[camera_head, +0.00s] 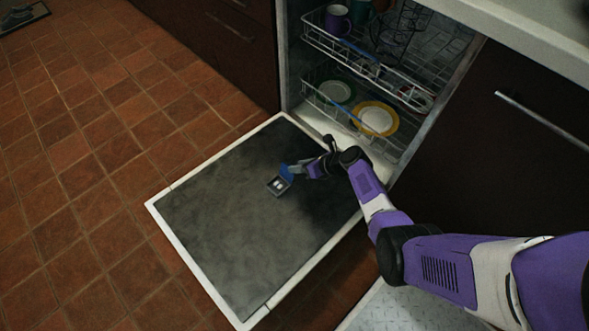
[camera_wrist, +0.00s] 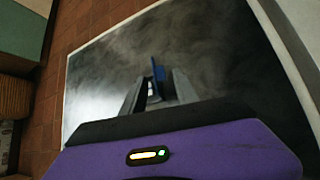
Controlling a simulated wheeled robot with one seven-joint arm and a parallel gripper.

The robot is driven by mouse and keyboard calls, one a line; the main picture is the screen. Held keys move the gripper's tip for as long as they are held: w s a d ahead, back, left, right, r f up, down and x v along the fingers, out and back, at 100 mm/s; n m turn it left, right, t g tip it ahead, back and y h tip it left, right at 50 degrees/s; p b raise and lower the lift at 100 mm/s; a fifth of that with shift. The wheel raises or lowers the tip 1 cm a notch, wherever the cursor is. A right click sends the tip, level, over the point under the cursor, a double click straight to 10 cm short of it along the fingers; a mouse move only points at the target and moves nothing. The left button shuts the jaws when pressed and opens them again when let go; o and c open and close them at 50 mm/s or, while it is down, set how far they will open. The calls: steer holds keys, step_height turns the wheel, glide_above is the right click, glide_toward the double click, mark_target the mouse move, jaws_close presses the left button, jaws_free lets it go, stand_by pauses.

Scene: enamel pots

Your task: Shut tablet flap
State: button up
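The tablet dispenser (camera_head: 278,186) is set in the inner face of the lowered dishwasher door. Its blue flap (camera_head: 287,173) stands raised on the side toward my gripper, and pale tablets show in the open compartment. My gripper (camera_head: 297,169) is low over the door, right beside the flap. In the wrist view, the blue flap (camera_wrist: 158,69) stands upright ahead of the gap between my grey fingers (camera_wrist: 158,88). The fingers are apart, with nothing visibly held. I cannot tell whether a finger touches the flap.
The dishwasher door (camera_head: 215,215) lies flat over the tiled floor. Behind it, the lower rack (camera_head: 325,108) holds plates and the upper rack (camera_head: 322,38) holds cups. Dark cabinets (camera_head: 515,150) flank the opening. The door surface left of the dispenser is clear.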

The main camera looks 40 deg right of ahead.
steer(key=shift+b+x, duration=0.65)
steer(key=shift+x, duration=0.75)
